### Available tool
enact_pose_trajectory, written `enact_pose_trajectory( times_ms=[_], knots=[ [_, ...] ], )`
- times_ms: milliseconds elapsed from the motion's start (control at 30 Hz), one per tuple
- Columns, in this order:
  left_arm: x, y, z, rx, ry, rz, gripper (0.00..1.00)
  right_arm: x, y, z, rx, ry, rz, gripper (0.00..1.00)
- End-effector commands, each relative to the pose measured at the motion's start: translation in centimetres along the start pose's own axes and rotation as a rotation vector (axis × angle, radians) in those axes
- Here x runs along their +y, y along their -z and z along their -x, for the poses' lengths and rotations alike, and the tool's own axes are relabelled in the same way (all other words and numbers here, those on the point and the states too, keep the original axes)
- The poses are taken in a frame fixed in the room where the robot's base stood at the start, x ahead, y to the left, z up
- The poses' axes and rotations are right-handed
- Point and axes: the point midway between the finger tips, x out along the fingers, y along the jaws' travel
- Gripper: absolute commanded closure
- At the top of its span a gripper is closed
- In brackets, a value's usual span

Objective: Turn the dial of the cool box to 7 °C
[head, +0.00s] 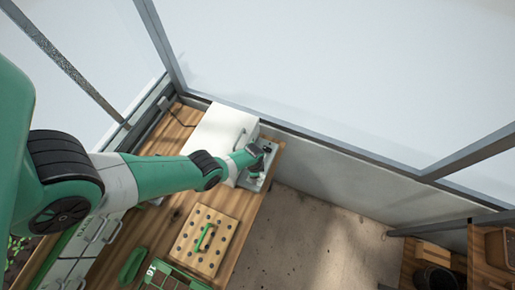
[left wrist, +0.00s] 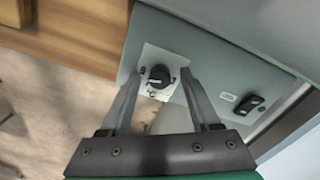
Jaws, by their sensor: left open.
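The cool box (head: 222,128) is a white box with a handle at the back of the wooden bench. In the left wrist view its grey face (left wrist: 205,48) carries a pale plate with a round black dial (left wrist: 158,76). Marks around the dial are too small to read, so I cannot tell its setting. My left gripper (head: 267,151) is at the right end of the box. In the left wrist view its open fingers (left wrist: 164,73) stand on either side of the dial. I cannot tell whether they touch it. My right gripper is not in view.
A dark switch (left wrist: 253,103) and a small label (left wrist: 228,97) sit right of the dial. A wooden board with holes and a green handle (head: 206,240) lies on the bench (head: 178,128). The concrete floor (head: 315,235) right of the bench is clear.

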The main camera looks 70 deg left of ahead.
Motion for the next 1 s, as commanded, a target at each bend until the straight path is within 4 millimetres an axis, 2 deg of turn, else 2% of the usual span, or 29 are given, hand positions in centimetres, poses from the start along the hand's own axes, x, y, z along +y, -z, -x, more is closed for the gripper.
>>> enact_pose_trajectory(
  times_ms=[200,233,567,1000],
  knots=[
    [0.01,0.03,0.07,0.000,0.000,-0.001,0.37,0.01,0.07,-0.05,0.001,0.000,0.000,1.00],
    [0.01,0.03,0.07,0.000,0.000,-0.001,0.41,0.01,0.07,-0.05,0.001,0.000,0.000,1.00],
    [0.01,0.04,0.07,0.000,0.000,-0.001,1.00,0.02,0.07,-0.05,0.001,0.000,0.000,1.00],
    [0.01,0.05,0.07,0.000,0.000,0.035,1.00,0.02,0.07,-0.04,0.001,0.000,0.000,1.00]
  ],
)
